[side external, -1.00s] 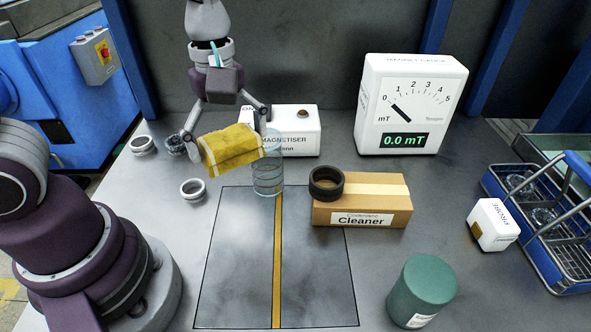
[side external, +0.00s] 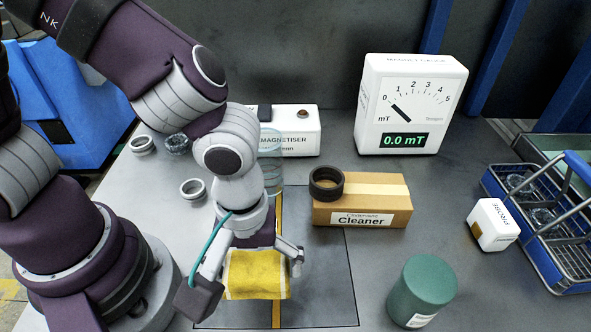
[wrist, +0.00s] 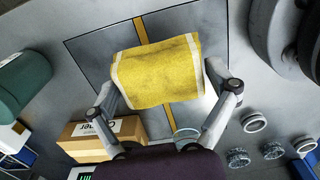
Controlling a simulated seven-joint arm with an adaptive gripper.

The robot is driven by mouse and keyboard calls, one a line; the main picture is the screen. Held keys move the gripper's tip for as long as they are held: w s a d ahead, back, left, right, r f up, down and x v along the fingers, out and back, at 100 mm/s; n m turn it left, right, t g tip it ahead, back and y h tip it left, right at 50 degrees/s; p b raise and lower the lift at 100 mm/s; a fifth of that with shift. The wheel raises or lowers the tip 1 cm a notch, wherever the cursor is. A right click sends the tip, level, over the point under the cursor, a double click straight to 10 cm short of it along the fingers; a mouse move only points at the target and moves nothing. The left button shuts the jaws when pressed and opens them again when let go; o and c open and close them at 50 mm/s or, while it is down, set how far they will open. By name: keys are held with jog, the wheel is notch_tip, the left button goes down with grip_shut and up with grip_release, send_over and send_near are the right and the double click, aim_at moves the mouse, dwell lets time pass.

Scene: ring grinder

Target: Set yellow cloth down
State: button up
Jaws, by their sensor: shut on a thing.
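The yellow cloth (side external: 257,275) has pale edge bands and is folded into a pad. My gripper (side external: 245,268) is shut on it, with one finger at each side. In the side external view the cloth is over the lower part of the black-outlined mat area (side external: 335,290) with the yellow stripe. In the wrist view the cloth (wrist: 158,72) fills the space between the fingers of my gripper (wrist: 165,85). I cannot tell whether its underside touches the surface.
A cardboard Cleaner box (side external: 390,205) carries a black ring (side external: 326,184). A green canister (side external: 422,290) stands at front right. A clear cylinder (side external: 271,165) stands before the white magnetiser (side external: 295,130). Metal rings (side external: 193,190) lie at left. The mat's right part is clear.

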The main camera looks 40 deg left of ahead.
aim_at(255, 265)
notch_tip(255, 265, down, 6)
jog(key=shift+f, duration=0.1)
jog(key=o, duration=0.8)
jog(key=shift+f, duration=0.15)
notch_tip(255, 265, up, 12)
jog(key=shift+r, duration=0.1)
jog(key=a+r+m+t, duration=0.2)
jog(key=a+m, duration=0.1)
jog(key=a, duration=0.1)
jog(key=w+a+r+m+t, duration=0.1)
jog(key=a+r+m, duration=0.2)
jog(key=a, duration=0.2)
jog(key=w+a+r+m+t, duration=0.1)
jog(key=a+r+m+t, duration=0.1)
jog(key=a, duration=0.3)
jog(key=shift+w+a+r+m+t, duration=0.1)
jog(key=shift+w+r+m+t, duration=0.15)
jog(key=shift+r+m, duration=0.35)
